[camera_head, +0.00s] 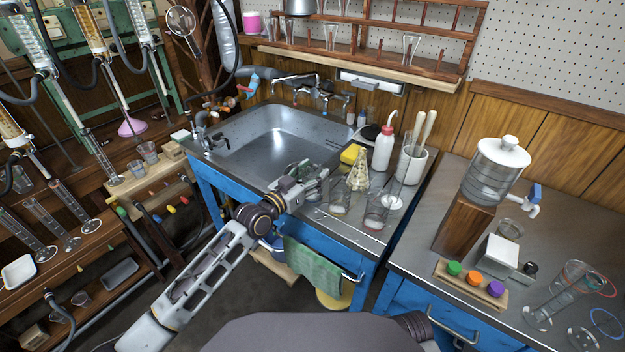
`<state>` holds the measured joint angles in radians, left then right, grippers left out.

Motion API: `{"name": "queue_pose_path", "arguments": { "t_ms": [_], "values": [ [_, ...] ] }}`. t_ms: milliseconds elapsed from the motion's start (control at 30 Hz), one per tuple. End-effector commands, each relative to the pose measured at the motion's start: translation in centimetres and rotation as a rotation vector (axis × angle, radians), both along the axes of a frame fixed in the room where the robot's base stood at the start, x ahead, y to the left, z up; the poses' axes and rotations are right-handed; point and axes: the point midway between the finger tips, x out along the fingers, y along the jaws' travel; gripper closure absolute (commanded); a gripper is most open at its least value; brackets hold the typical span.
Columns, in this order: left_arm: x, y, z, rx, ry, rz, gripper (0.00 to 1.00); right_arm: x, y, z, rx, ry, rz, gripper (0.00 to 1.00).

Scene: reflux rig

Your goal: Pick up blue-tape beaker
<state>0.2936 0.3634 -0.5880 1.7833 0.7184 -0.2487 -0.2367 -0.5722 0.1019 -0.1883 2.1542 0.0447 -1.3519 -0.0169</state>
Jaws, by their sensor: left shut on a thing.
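My left gripper (320,174) reaches in over the right rim of the sink. Blue tape on this beaker cannot be made out at this size, and the gripper covers part of the area. A second clear beaker (376,212) with a reddish mark low down stands just to the right, apart from the gripper. My right gripper is not in view.
The steel sink (270,150) lies to the left. A yellow sponge (351,154), a white wash bottle (384,148) and a white crock (412,165) stand behind the beakers. A green towel (312,266) hangs in front. The right counter holds a dispenser (497,170) and glass cylinders.

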Motion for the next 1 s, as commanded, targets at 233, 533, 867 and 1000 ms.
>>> {"name": "queue_pose_path", "arguments": {
  "t_ms": [233, 533, 867, 1000],
  "values": [
    [0.0, 0.0, 0.3, -0.001, -0.001, 0.0, 0.75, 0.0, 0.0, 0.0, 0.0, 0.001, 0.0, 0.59],
    [0.0, 0.0, 1.3, -0.001, -0.002, 0.0, 0.75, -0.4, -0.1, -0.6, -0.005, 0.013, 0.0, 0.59],
    [0.0, 0.0, 3.3, -0.001, -0.003, 0.0, 0.75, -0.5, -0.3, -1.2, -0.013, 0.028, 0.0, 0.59],
    [0.0, 0.0, 4.3, -0.001, -0.001, 0.0, 0.75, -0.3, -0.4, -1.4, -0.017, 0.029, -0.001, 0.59]
  ]
}}
